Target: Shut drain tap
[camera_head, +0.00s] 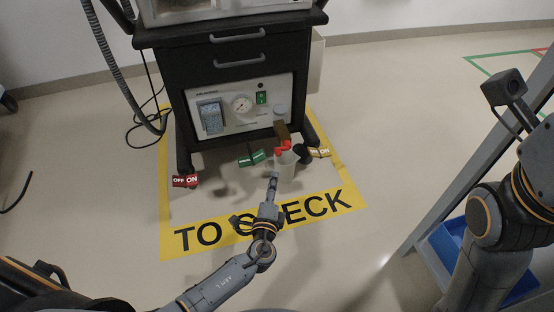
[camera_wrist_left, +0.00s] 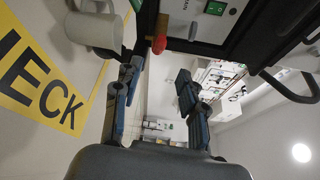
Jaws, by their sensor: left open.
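The drain tap (camera_head: 283,146) has a red handle and sits low at the front of the black ventilator cart, just above a pale jug (camera_head: 287,167). In the left wrist view the red tap handle (camera_wrist_left: 159,44) shows ahead of the fingertips, and the jug (camera_wrist_left: 95,27) is at the upper left. My left gripper (camera_head: 273,182) is in front of the tap and jug in the head view. Its two fingers (camera_wrist_left: 157,82) stand apart with nothing between them. The tap's exact handle angle is hard to tell. My right gripper is out of view.
The cart's panel (camera_head: 239,106) carries a gauge and display. A blue bin (camera_head: 440,246) stands at right; open floor lies left.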

